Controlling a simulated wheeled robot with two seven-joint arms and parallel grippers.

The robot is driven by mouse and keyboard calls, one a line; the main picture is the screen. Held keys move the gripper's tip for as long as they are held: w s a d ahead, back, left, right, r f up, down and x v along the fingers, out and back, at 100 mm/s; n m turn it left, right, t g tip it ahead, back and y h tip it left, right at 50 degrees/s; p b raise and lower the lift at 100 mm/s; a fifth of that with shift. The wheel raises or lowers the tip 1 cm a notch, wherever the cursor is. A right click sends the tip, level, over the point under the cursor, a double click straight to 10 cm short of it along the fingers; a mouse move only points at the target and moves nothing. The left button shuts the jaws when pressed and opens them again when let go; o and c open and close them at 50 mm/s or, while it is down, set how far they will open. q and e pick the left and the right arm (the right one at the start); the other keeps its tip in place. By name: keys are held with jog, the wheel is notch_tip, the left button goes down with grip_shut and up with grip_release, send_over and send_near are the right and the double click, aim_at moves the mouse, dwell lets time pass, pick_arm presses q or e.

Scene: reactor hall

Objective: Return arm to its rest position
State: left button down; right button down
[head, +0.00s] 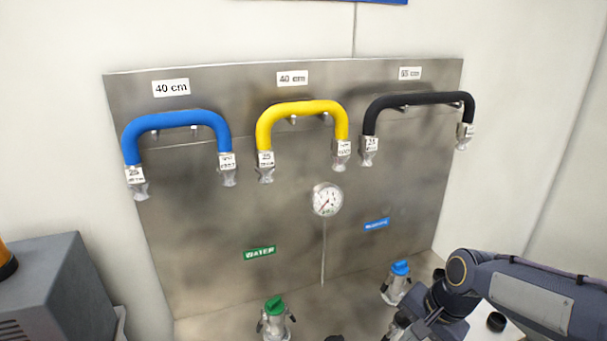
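My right arm comes in from the right edge, low in the head view. Its gripper (398,328) points down and left at the bottom edge, just below a metal fitting with a blue cap (400,268). The gripper's fingers are small and partly cut off, so I cannot tell whether they are open or shut or whether they touch the fitting. My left gripper is not in view.
A steel panel (240,215) carries blue (178,119), yellow (302,107) and black (420,98) hoses, and a gauge (327,199). A green-capped fitting (275,308) stands bottom centre. A grey box (55,290) is at left.

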jog(key=s+r+n+t, duration=0.1)
jog(key=s+n, duration=0.2)
jog(key=s, duration=0.5)
jog(key=s+r+n+t+y, duration=0.1)
jog(key=s+n, duration=0.3)
jog(key=s, duration=0.4)
jog(key=shift+s+r+t, duration=0.2)
jog(key=shift+r+t, duration=0.2)
jog(key=shift+t, duration=0.4)
jog(key=shift+d, duration=0.1)
